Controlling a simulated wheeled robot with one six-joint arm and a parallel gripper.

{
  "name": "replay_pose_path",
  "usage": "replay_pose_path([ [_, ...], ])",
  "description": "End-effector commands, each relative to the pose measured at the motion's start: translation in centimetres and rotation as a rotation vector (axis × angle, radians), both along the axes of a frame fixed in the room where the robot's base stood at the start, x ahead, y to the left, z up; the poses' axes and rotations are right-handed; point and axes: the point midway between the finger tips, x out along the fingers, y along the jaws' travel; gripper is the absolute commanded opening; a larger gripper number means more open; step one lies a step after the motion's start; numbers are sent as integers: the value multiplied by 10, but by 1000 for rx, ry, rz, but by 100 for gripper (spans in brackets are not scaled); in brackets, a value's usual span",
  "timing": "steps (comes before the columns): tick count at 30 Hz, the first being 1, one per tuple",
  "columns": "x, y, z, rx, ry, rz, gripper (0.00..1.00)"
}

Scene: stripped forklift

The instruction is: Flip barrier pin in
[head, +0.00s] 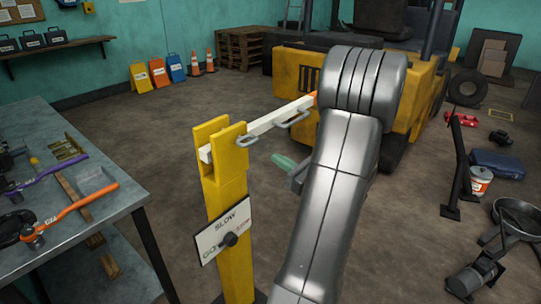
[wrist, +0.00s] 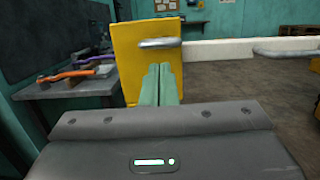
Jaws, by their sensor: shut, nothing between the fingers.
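The yellow barrier post (head: 229,190) stands left of my arm, with a forked bracket at its top. The white barrier arm (head: 262,123) lies in the fork and reaches right; its far part is hidden behind my arm. A grey metal piece (head: 247,140), which looks like the barrier pin, is at the bracket's near side; it also shows in the wrist view (wrist: 160,43) against the yellow plate. My gripper (wrist: 163,69) is shut and empty, its green fingers pointing at the yellow plate just below the grey piece. Contact cannot be told. In the head view the gripper (head: 277,160) is mostly hidden.
A grey handle (head: 299,120) sits on the barrier arm. A sign (head: 224,232) with a black knob is on the post. A workbench (head: 60,258) with tools stands left. The yellow forklift (head: 300,78) is behind. Open floor lies between the bench and forklift.

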Motion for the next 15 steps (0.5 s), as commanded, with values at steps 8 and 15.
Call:
replay_pose_path([
  [8, -27, -41, -9, -1, 1, -3, 0],
  [15, -37, -54, -12, 0, 1, 0, 0],
])
